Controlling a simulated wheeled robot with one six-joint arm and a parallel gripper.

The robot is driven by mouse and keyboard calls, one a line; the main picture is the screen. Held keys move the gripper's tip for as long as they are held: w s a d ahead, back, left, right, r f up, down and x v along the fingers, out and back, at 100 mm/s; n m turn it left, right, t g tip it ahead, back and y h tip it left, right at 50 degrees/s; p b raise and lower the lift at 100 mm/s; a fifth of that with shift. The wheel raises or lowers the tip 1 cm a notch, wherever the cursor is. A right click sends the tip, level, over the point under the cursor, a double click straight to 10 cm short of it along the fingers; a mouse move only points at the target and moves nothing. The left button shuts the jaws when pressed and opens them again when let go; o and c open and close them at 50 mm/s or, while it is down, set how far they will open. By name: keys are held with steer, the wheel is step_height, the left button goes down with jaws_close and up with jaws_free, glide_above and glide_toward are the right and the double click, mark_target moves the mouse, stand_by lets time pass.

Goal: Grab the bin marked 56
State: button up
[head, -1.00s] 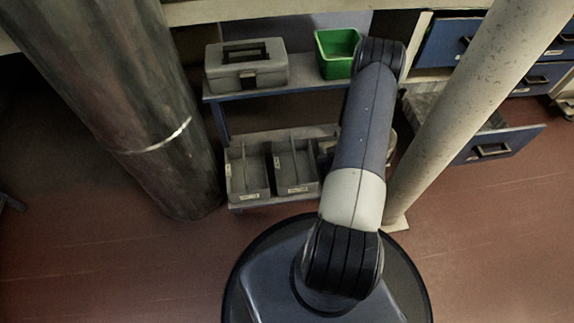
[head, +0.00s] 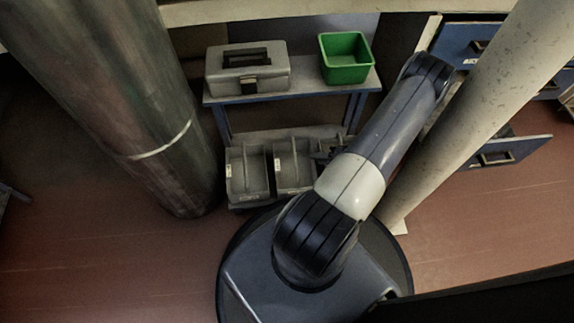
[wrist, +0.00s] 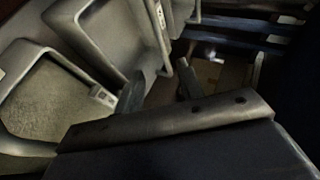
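Two grey open bins stand side by side on the low shelf in the head view, a left bin (head: 236,180) and a right bin (head: 306,180). Their small pale labels are too small to read, so I cannot tell which is marked 56. Grey bins with labels also fill the left and top of the wrist view, a nearer bin (wrist: 45,55) and a farther bin (wrist: 115,30). My gripper (wrist: 160,85) is in the wrist view with its two dark fingers apart, close to the bins' label ends. Nothing shows held between them. In the head view my arm hides part of the area right of the bins.
A grey toolbox (head: 248,82) and a green bin (head: 347,75) stand on the blue-legged bench (head: 305,84) above. A dark column (head: 150,110) rises at left and a pale pipe (head: 450,110) at right. An open blue drawer (head: 508,153) juts out behind the pipe.

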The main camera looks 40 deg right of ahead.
mark_target(295, 158)
steer(key=shift+a+b+x, duration=0.2)
steer(key=shift+b+x, duration=0.85)
steer(key=shift+x, duration=1.6)
steer(key=shift+a+b+x, duration=0.15)
steer(key=shift+b+x, duration=0.9)
steer(key=shift+x, duration=1.55)
steer(key=shift+s, duration=0.2)
jaws_close()
